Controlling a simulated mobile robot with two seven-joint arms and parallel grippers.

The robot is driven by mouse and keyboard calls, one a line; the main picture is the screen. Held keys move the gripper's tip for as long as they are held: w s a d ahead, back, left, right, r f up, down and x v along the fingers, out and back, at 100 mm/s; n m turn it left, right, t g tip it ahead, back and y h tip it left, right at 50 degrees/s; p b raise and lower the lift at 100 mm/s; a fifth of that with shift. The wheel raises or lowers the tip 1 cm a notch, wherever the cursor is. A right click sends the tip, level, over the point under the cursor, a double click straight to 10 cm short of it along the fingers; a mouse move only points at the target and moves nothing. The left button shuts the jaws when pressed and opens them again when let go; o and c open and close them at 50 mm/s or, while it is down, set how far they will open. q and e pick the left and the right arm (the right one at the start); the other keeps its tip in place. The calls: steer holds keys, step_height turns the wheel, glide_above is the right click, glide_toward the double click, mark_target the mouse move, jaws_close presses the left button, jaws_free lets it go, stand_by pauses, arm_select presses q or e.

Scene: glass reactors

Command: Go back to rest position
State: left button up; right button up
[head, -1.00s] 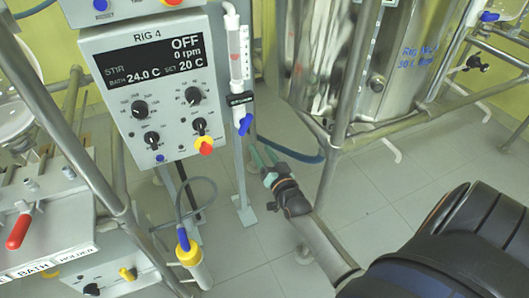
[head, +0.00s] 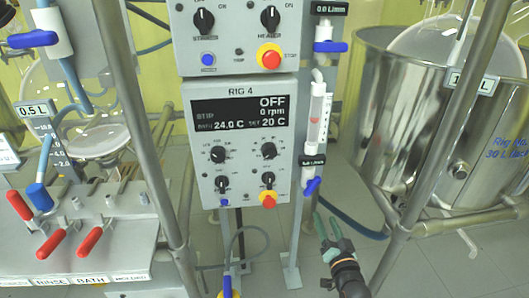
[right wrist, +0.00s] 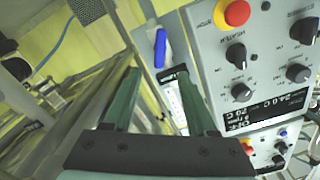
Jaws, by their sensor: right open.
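My right gripper (head: 330,228) is low at the right of centre in the head view, with its green fingers apart and nothing between them. In the right wrist view the same gripper (right wrist: 160,100) shows two open green fingers. The rig 4 control box (head: 240,150) stands to its left, with a display reading OFF, 0 rpm. The flowmeter tube with a blue valve (head: 312,187) is above the gripper and apart from it in the head view. My left gripper is not in view.
A large steel vessel (head: 385,120) stands at the right behind a metal frame post (head: 425,150). At the left is a bench panel with red-handled levers (head: 90,240). A blue hose (head: 350,220) runs behind my gripper. Tiled floor (head: 470,265) shows at lower right.

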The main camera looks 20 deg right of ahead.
steer(key=s+a+f+n+g+y, duration=0.4)
steer(key=s+a+f+n, duration=0.1)
steer(key=s+a, duration=0.55)
steer(key=s+a+f+n+g+y, duration=0.35)
steer(key=s+a+n, duration=0.25)
steer(key=s+a, duration=0.4)
arm_select(q)
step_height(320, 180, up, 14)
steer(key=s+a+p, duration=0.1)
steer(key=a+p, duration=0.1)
steer(key=p, duration=1.6)
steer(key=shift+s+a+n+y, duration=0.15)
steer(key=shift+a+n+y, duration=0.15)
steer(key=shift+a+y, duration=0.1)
arm_select(e)
step_height(320, 180, up, 13)
steer(key=s+d, duration=0.1)
steer(key=shift+d+m+h, duration=0.2)
steer(key=shift+m+h, duration=0.1)
steer(key=shift+h, duration=0.05)
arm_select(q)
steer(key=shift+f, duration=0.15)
arm_select(e)
steer(key=shift+f+g, duration=0.15)
steer(key=shift+g, duration=0.1)
steer(key=shift+c, duration=0.6)
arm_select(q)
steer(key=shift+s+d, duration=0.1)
arm_select(e)
steer(key=shift+s, duration=0.15)
